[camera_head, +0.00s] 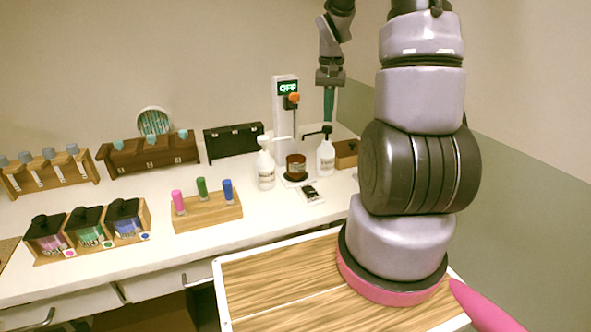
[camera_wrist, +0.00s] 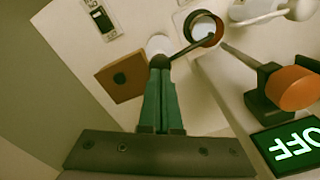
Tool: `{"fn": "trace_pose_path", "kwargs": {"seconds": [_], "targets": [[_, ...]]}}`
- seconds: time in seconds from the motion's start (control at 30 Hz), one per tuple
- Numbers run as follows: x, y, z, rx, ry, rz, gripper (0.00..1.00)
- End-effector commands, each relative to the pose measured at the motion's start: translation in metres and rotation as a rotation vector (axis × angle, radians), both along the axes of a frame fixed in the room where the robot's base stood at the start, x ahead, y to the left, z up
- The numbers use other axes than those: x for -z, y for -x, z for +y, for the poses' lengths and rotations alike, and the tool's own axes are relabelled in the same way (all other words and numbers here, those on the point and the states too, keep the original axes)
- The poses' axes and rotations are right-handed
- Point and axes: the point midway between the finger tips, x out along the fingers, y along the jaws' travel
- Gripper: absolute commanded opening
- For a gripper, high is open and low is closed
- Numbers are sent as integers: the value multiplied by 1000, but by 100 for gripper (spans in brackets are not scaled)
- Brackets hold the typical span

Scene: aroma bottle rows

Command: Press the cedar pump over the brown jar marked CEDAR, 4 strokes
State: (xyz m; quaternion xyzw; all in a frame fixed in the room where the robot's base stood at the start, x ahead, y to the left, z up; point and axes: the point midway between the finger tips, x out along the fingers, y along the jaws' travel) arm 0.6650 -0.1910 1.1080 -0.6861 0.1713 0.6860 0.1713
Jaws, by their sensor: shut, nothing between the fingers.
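The brown jar (camera_head: 296,162) stands on a small round base between two white pump bottles; its label is too small to read. The right bottle (camera_head: 326,158) has a black pump head (camera_head: 320,130) with its spout pointing left toward the jar. The left bottle (camera_head: 265,170) has a white pump head. My gripper (camera_head: 329,118) is shut and empty, pointing down just above the black pump. In the wrist view the closed green fingers (camera_wrist: 161,75) end at the black pump head, and its spout reaches over the jar (camera_wrist: 205,27). Whether they touch is unclear.
A white column (camera_head: 284,118) with an orange knob (camera_head: 291,101) and a display reading OFF stands behind the jar. A small wooden block (camera_head: 346,154) is right of the bottles, and a small device (camera_head: 310,193) lies in front. Racks and colored vials fill the counter leftward.

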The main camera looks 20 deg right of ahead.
Motion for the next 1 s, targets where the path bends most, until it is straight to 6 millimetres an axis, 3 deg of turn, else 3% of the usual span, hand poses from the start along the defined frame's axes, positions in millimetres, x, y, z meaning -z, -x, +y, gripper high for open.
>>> {"fn": "trace_pose_path", "kwargs": {"seconds": [1.0], "targets": [[30,0,0,0,0,1,0]]}}
